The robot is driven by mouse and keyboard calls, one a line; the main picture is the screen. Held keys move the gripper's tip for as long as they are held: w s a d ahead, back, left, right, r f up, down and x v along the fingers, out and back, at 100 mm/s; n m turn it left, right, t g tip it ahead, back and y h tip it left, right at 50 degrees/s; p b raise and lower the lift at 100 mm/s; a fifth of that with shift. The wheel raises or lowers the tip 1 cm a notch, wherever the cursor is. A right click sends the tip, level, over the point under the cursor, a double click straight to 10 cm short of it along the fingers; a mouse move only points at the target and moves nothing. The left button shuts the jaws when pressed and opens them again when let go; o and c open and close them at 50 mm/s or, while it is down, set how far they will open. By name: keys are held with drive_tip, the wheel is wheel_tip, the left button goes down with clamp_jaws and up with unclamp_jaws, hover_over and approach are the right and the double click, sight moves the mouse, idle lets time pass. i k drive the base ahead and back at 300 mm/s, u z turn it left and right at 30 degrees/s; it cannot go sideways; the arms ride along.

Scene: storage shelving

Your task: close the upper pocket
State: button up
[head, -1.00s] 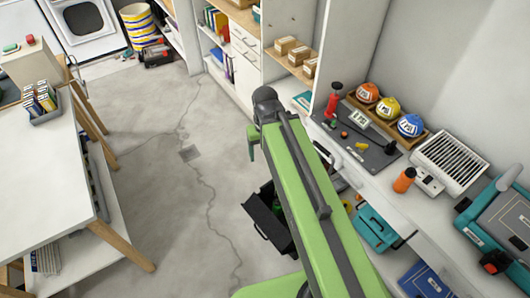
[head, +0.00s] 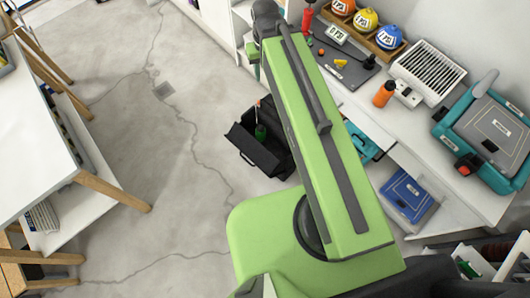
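I cannot make out an upper pocket for certain in the head view. A teal case (head: 487,133) with a grey lid panel, a grey handle and a dark-and-red latch lies on the white bench at the right. Whether a pocket on it is open or shut does not show. My green arm reaches from the bottom middle up to the top of the picture, left of the bench. The fingers of my gripper do not show; the far end of the arm is at the top edge.
An open black toolbox (head: 262,143) stands on the floor. A white table (head: 30,130) is at the left.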

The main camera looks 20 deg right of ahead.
sight(262, 158)
drive_tip(key=z, duration=2.1)
drive_tip(key=k, duration=2.55)
drive_tip(key=u, duration=0.95)
drive_tip(key=i, duration=1)
drive_tip(key=z, duration=0.05)
